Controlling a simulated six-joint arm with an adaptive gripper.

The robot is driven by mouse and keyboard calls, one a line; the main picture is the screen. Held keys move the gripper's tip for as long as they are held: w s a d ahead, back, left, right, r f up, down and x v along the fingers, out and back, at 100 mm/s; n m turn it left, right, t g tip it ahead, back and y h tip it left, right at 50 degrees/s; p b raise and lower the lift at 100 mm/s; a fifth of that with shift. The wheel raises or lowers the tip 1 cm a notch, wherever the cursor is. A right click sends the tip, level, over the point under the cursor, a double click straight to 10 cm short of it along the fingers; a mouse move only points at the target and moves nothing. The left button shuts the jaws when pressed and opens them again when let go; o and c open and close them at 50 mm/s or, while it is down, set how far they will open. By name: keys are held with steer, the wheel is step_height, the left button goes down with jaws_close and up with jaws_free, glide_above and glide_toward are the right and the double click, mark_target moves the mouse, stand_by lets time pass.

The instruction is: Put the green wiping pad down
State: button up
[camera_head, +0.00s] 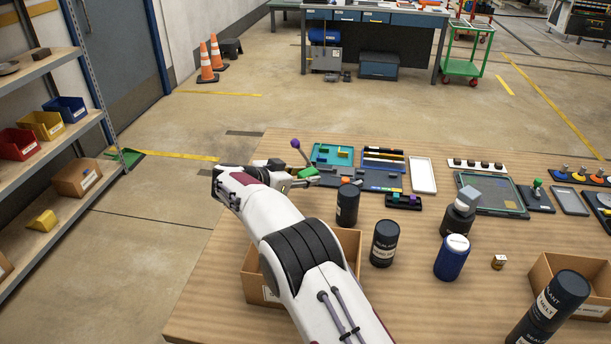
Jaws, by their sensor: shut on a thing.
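The green wiping pad (308,172) is a small bright green block near the far left part of the wooden table. My gripper (297,178) is shut on it, with the arm reaching in from the bottom of the picture. The gripper is small and partly hidden by my own arm, so the fingers' exact grip on the pad is hard to make out. I cannot tell whether the pad touches the table or is held above it.
A teal tray (322,160) lies just right of the pad, with a purple-knobbed stick (295,144) beside it. Dark canisters (384,243) stand right of my arm. An open cardboard box (256,284) sits under my arm. Bare table (420,300) shows at front.

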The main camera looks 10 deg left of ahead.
mark_target(302, 207)
steer(key=shift+f, duration=0.1)
steer(key=shift+f, duration=3.25)
steer(key=shift+f, duration=0.55)
steer(key=o, duration=1)
steer(key=shift+o, duration=0.2)
steer(key=shift+s+a+r, duration=0.3)
steer(key=shift+s+a, duration=0.1)
steer(key=shift+s, duration=0.15)
steer(key=shift+r+v, duration=0.2)
steer(key=shift+v, duration=0.7)
step_height(302, 207, up, 7)
steer(key=shift+f, duration=0.25)
